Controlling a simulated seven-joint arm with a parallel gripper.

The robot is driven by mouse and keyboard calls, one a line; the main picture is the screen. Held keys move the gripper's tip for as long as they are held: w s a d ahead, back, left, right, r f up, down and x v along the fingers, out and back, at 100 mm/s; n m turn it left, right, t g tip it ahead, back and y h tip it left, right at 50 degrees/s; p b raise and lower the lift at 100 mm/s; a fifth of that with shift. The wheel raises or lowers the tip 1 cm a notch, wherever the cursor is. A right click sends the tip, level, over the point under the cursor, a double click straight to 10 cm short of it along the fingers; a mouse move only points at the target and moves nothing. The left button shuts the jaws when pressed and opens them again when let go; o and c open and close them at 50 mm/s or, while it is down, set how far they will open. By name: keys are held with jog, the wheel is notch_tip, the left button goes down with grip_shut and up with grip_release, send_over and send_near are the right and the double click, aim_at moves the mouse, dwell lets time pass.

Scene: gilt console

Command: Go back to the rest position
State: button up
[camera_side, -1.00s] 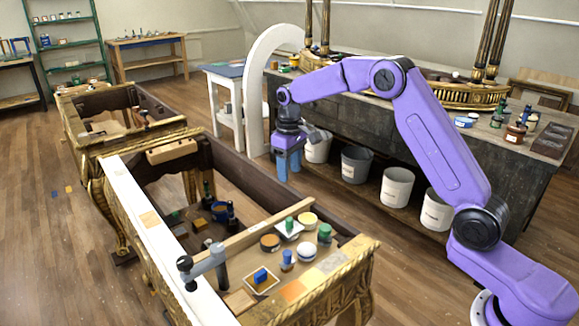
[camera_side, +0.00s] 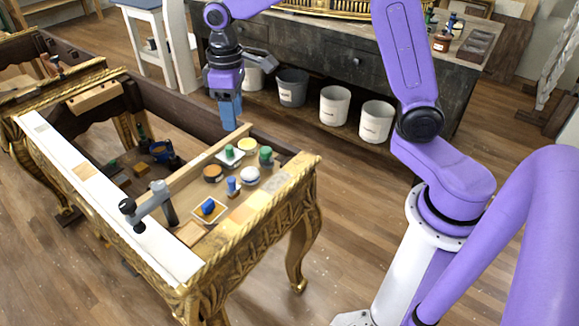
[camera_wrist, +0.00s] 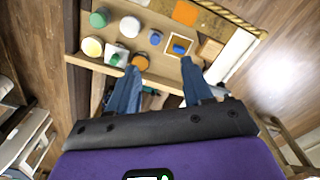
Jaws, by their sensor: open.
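My gripper (camera_side: 230,113) hangs fingers-down beside the back rail of the gilt console (camera_side: 262,213) in the side view. It is empty. In the wrist view my gripper (camera_wrist: 160,84) shows two blue fingers spread apart. Beyond them lies the console's end shelf with a blue block on a small tray (camera_wrist: 180,47), a blue bottle (camera_wrist: 155,38), a white jar (camera_wrist: 129,27) and a green-lidded jar (camera_wrist: 99,18). A yellow-topped pot (camera_wrist: 92,46), a green piece on a white dish (camera_wrist: 115,57) and an orange-topped jar (camera_wrist: 140,62) lie nearer the left finger.
A grey clamp-like tool (camera_side: 150,205) stands on the console's white front rail. Several bottles stand inside its open frame. Behind my gripper is a dark workbench (camera_side: 350,62) with buckets (camera_side: 334,105) below. Bare wooden floor (camera_side: 330,215) lies right of the console.

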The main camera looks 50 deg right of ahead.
jog(key=s+d+n, duration=0.2)
jog(key=s+n, duration=0.1)
jog(key=s, duration=1.1)
jog(key=s+d+f+n, duration=0.1)
jog(key=s+d+n, duration=0.2)
jog(key=s, duration=1.2)
jog(key=shift+s+d+f, duration=0.15)
jog(key=shift+d, duration=0.05)
